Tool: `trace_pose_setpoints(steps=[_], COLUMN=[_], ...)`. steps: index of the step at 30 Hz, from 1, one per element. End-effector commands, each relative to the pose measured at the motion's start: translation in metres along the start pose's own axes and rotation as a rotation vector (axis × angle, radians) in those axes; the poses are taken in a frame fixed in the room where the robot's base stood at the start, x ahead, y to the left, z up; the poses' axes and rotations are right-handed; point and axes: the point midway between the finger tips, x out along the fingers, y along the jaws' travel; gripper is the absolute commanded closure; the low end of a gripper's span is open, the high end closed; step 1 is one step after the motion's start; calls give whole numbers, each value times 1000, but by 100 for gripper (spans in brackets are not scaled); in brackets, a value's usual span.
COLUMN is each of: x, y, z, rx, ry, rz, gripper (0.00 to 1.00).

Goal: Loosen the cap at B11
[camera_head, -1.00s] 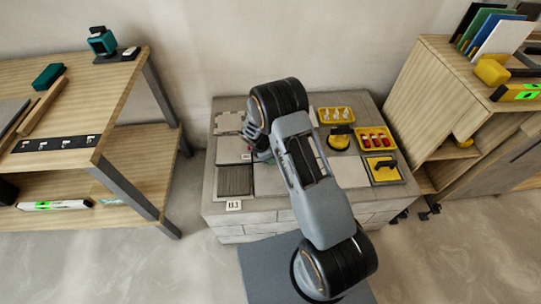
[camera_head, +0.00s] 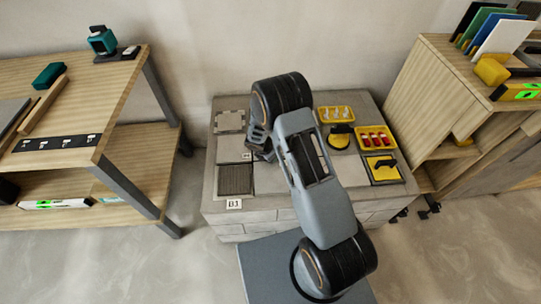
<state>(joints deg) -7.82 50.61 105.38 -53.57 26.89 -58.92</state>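A raised block platform (camera_head: 212,205) carries grey tiles (camera_head: 270,178) in front of me. My gripper (camera_head: 257,146) is low over the left-middle part of the tiles, partly hidden by my wrist. Its fingertips are too small and covered to show whether they are open or shut. I cannot make out a cap at B11; my arm covers much of the middle of the tiles. A white label (camera_head: 234,204) at the front left edge seems to read B3.
A wooden bench (camera_head: 120,85) stands left, a wooden cabinet (camera_head: 440,85) right.

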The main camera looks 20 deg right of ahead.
Motion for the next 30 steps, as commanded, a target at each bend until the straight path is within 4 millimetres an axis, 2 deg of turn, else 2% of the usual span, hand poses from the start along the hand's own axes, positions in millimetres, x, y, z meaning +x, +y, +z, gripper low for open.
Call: trace_pose_setpoints(steps=[10, 11, 18, 26, 30], x=[-1, -1, 0, -2, -16], y=[3, 3, 1, 0, 1], z=[1, 1, 1, 1, 2], rx=[0, 0, 1, 1, 1], ry=[-1, -1, -1, 0, -2], rz=[8, 8, 4, 1, 3], gripper=[91, 64, 42, 42, 42])
